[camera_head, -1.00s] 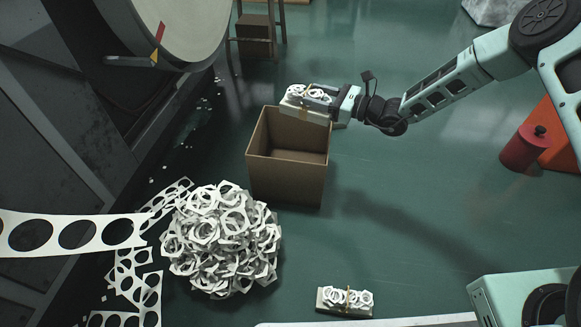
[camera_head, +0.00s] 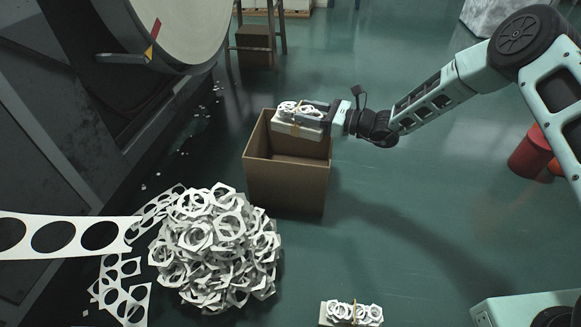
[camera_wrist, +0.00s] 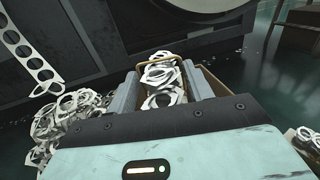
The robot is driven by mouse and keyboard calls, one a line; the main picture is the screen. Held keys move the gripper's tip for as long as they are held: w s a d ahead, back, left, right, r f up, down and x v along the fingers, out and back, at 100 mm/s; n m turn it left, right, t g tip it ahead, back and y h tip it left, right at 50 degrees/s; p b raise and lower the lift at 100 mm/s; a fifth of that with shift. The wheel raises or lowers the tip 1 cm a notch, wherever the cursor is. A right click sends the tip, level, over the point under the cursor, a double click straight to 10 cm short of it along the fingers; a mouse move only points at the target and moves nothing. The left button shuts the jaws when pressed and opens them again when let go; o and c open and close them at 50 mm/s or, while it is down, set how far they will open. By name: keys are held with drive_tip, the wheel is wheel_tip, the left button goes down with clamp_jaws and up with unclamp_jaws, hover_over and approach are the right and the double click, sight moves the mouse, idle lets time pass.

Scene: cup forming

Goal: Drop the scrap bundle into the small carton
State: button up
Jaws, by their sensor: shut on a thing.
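The scrap bundle (camera_head: 297,123), pale ring-shaped offcuts on a light block with a tan band, is held in my gripper (camera_head: 318,113). In the wrist view the bundle (camera_wrist: 163,85) sits between the two grey fingers of my gripper (camera_wrist: 160,88), which are shut on it. The small carton (camera_head: 286,187) is brown, open-topped and upright on the floor. In the head view the bundle appears over the carton's opening, near its far rim; its exact height above the rim is hard to tell. In the wrist view part of the carton (camera_wrist: 212,84) shows behind the right finger.
A big heap of white scrap (camera_head: 216,250) lies left of the carton. A second banded bundle (camera_head: 350,313) lies on the floor at the bottom. A punched strip (camera_head: 65,236) juts in from the left. A red can (camera_head: 530,153) stands at right. Floor right of the carton is clear.

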drive_tip(key=o, duration=1.2)
drive_tip(key=shift+c, duration=0.2)
drive_tip(key=p+v, duration=0.8)
drive_tip(key=v, duration=0.9)
drive_tip(key=shift+d, duration=0.25)
drive_tip(key=shift+s, duration=0.1)
